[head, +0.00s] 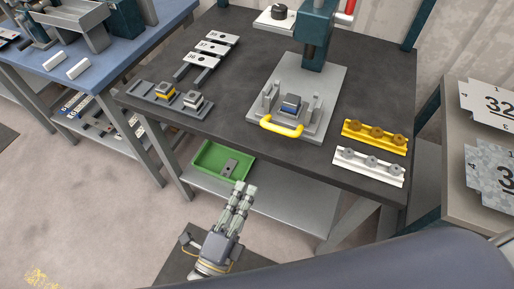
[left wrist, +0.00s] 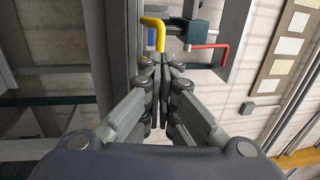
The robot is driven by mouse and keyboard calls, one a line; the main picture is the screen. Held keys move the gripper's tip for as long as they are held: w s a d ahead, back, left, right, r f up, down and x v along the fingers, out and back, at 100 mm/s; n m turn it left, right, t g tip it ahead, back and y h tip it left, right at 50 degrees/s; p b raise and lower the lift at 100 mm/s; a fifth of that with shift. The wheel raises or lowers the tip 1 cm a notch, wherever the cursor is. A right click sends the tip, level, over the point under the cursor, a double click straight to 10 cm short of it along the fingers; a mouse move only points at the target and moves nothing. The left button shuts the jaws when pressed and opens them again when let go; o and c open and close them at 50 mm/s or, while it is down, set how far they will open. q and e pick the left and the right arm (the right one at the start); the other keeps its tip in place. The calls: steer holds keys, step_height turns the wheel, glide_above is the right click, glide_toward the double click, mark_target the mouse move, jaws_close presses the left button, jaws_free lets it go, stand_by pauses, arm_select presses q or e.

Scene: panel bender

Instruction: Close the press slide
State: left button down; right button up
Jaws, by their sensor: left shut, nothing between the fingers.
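The press (head: 317,35) stands at the back of the dark table on a grey base plate (head: 326,78). Its slide (head: 302,126) sits at the front of that plate, with a yellow handle (head: 281,127) facing me and a grey block with a blue part (head: 291,105) on it. My left gripper (head: 245,187) is shut and empty, below and in front of the table edge, apart from the handle. In the left wrist view, the closed fingertips (left wrist: 163,58) point towards the yellow handle (left wrist: 160,36). My right gripper is not in view.
A yellow rail (head: 375,138) and a white rail (head: 369,166) lie right of the slide. A grey tray with blocks (head: 170,100) lies left. A green bin (head: 223,161) sits on the lower shelf. The press has a red lever (head: 347,10).

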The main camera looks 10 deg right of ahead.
mark_target(272, 130)
arm_select(q)
steer(key=p+x, duration=0.2)
steer(key=x, duration=1.1)
steer(key=shift+r+p, duration=0.1)
steer(key=shift+p, duration=0.3)
steer(key=shift+w+d, duration=0.3)
steer(key=shift+w, duration=0.2)
